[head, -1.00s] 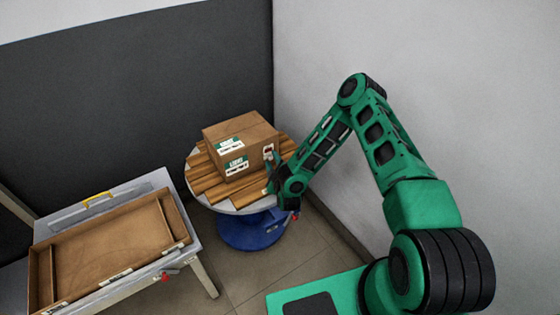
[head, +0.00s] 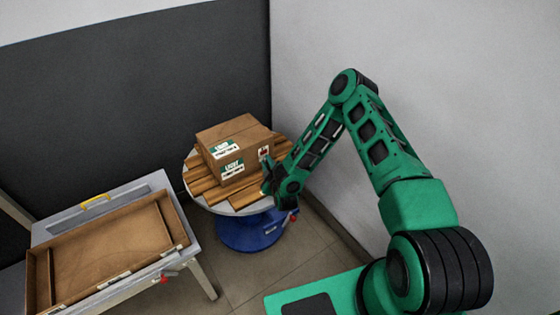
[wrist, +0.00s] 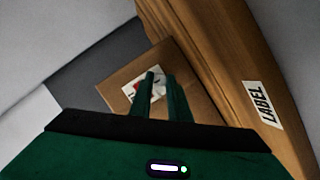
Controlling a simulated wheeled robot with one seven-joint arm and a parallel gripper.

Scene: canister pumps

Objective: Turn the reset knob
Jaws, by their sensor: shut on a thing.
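I cannot make out any thing that is clearly the reset knob. My gripper (head: 267,168) is at the right side of a brown carton (head: 246,137) on a round table. In the wrist view my two dark green fingers (wrist: 160,82) stand close together with a narrow gap, in front of a carton face with a red and white sticker (wrist: 131,90). What the fingers hold is hidden. A small red part (head: 164,279) shows on the front edge of the left table. Another small red part (head: 294,212) shows beside the round table.
The round table (head: 198,200) has wooden slats (head: 205,182) on top and a blue base (head: 250,232). A grey table (head: 120,208) at left bears a shallow brown tray (head: 110,238) and a yellow handle (head: 95,198). Walls close in behind and at right. Floor shows in front.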

